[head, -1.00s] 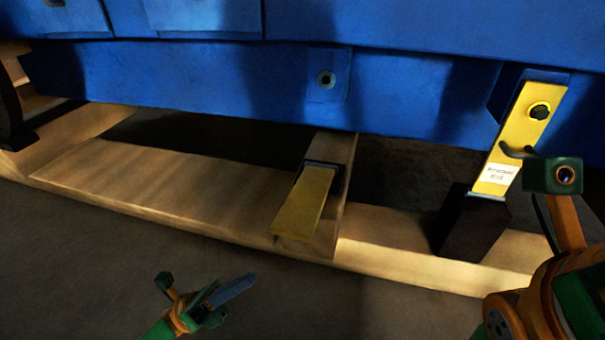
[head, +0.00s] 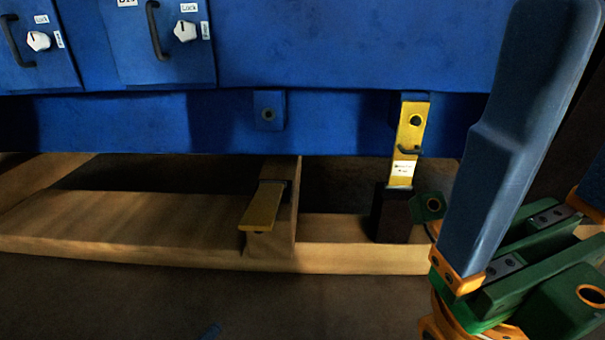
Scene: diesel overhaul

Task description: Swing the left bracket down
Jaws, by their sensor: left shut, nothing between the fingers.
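The left yellow bracket (head: 262,206) is folded down, its free end sticking out toward me over the wooden beam. A blue lug (head: 268,112) with a hole sits bare on the engine above it. The right yellow bracket (head: 410,132) stands upright against the blue side, with a dark handle and a white label. Only the blue tip of my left gripper (head: 210,331) shows at the bottom edge. It is shut and empty, well below and apart from the left bracket. My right gripper (head: 505,150) rises large at the right; whether its jaws are open is unclear.
Wooden beams (head: 130,215) run under the blue engine side (head: 340,60). A dark block (head: 390,213) carries the right bracket. Two panels with white knobs (head: 185,31) and dark handles are at upper left. The floor (head: 110,300) in front is clear.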

